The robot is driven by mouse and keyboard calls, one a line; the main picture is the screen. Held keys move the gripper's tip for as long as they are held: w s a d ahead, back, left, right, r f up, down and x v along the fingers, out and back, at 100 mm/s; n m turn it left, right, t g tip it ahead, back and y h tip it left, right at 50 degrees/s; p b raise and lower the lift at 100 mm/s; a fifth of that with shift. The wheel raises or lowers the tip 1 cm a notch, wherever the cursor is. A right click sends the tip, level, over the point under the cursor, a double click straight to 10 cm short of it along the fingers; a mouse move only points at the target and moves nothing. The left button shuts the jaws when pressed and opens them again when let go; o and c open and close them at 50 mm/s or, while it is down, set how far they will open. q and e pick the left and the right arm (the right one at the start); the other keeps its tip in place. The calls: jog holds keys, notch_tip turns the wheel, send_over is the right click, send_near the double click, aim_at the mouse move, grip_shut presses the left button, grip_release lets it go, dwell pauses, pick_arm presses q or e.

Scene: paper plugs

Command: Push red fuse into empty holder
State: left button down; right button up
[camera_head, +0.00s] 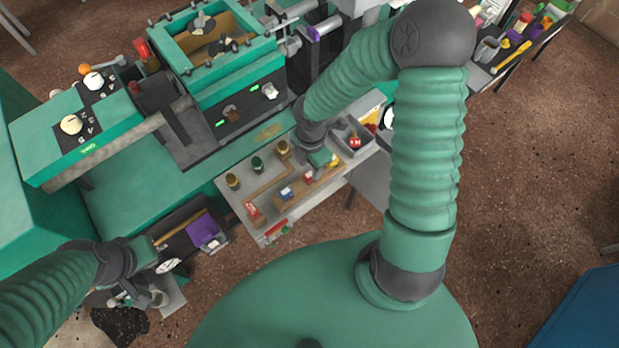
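A pale panel (243,196) in the middle carries a row of round pieces, a dark yellow one (232,181), a green one (257,164) and another yellow one (283,147). In front of them are small blocks: a red one (252,210), a blue and white one (287,193) and a red and white one (308,178). Another red piece (355,142) lies in a grey tray. I cannot tell which is the fuse or which holder is empty. My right gripper (322,160) is over the panel's right part; its fingers are too small to read. My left gripper (148,251) is at lower left, its fingers unclear.
The grey tray (347,128) is right of the panel. A green machine (240,80) stands behind it, and a dial box (75,130) is at left. A dark bin with a purple item (204,232) is beside my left gripper. Open floor is at right.

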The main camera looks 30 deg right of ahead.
aim_at(309, 175)
jog(key=shift+w+a+f+b, duration=0.1)
jog(key=shift+a+f+b, duration=0.05)
jog(key=shift+f+b, duration=0.3)
jog(key=shift+a+f+b, duration=0.15)
jog(key=shift+f+b, duration=0.1)
jog(key=shift+f, duration=0.3)
jog(key=shift+f+b, duration=0.65)
jog(key=shift+f, duration=0.35)
jog(key=shift+r, duration=0.1)
grip_shut()
jog(key=shift+r+p, duration=2.55)
jog(key=shift+p, duration=0.3)
